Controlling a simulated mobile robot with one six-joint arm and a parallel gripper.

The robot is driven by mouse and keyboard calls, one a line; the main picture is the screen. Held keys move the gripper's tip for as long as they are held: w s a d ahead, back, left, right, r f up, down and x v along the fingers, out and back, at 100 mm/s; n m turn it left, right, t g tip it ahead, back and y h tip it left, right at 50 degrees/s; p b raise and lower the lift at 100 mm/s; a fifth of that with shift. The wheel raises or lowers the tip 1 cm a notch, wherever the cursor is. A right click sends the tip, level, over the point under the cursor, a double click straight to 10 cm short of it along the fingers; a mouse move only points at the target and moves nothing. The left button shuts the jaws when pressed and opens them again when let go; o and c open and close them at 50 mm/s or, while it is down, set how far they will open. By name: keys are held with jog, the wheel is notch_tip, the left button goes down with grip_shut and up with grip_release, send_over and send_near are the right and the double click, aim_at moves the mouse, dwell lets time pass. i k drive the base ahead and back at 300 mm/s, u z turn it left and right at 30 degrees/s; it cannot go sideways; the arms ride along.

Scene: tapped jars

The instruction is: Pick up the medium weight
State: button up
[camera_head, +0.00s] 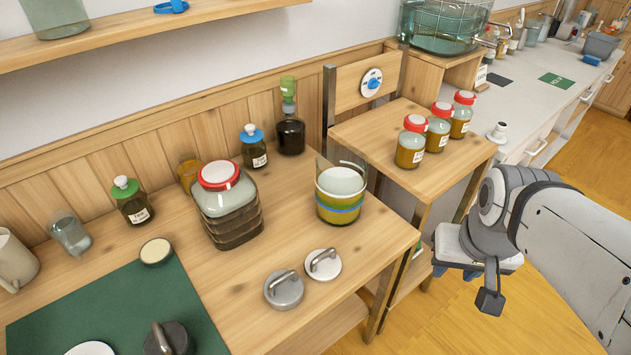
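Three round weights with arched handles show. A grey weight (284,290) and a pale, slightly smaller-looking weight (323,265) stand side by side near the front right of the wooden table (245,325). A dark weight (169,340) stands on the green mat (140,300), cut off by the bottom edge of the picture. By apparent size, the grey one may be the medium one, but I cannot tell surely. My gripper (472,282) is at the right, apart from all the weights and beyond the table's right edge. Its fingers are partly hidden, and whether they are open is unclear.
A glass beaker (341,192) with layered contents stands behind the pale weight. A large red-lidded jar (226,205) stands left of it. Three red-lidded jars (438,130) stand on the side table (365,130). The wood around the grey and pale weights is clear.

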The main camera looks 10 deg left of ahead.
aim_at(283, 289)
jog(key=z, duration=0.05)
jog(key=k, duration=0.4)
jog(key=u, duration=1.1)
jog(key=i, duration=0.45)
jog(key=z, duration=0.2)
jog(key=k, duration=0.4)
jog(key=z, duration=0.3)
